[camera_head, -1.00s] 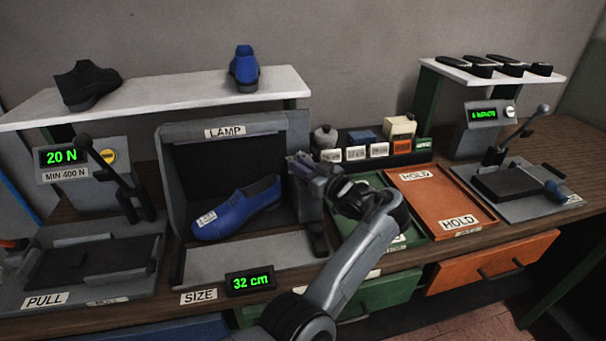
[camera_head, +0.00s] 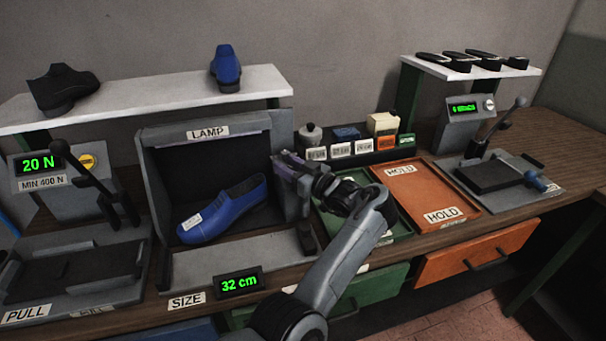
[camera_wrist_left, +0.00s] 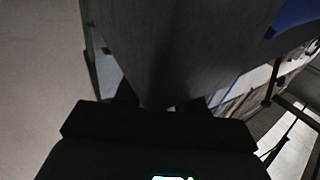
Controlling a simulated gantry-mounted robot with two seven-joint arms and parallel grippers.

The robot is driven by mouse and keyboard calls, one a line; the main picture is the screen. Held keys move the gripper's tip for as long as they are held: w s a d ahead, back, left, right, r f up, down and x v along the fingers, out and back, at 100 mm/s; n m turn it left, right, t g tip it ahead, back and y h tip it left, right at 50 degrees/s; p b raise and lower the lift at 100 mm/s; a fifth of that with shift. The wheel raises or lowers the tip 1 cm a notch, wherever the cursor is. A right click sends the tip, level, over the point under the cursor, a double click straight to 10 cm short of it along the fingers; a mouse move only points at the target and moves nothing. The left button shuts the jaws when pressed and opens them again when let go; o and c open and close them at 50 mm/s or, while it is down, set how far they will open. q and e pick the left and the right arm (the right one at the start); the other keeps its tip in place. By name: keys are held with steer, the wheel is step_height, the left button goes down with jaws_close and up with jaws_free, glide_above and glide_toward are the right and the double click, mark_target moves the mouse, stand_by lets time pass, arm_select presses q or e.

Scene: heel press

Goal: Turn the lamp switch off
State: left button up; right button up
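The lamp booth (camera_head: 160,165) is a grey box with a LAMP label (camera_head: 208,132) on its top edge. Its inside looks dark. A blue shoe (camera_head: 225,210) with a small white tag lies in it. My left gripper (camera_head: 284,163) is at the booth's right side wall, close to or touching it. I cannot tell contact or whether its fingers are open. No lamp switch is visible; the gripper and wrist cover part of that wall. In the left wrist view a large grey surface (camera_wrist_left: 170,45) fills the middle, with the dark gripper body below. My right gripper is not in view.
Right of the booth are a green tray (camera_head: 395,226), an orange HOLD tray (camera_head: 430,190) and a rack of small boxes (camera_head: 350,150). A lever press (camera_head: 75,265) stands left, another lever device (camera_head: 495,165) right. A white shelf (camera_head: 150,103) with shoes runs behind.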

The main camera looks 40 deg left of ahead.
arm_select(q)
steer(key=d, duration=0.4)
steer(key=shift+s+f+b, duration=0.1)
steer(key=shift+s+b, duration=0.05)
steer(key=shift+b, duration=0.25)
steer(key=d+p, duration=0.6)
steer(key=p, duration=0.3)
steer(key=shift+s, duration=0.4)
steer(key=shift+r+p, duration=0.2)
steer(key=shift+p, duration=0.1)
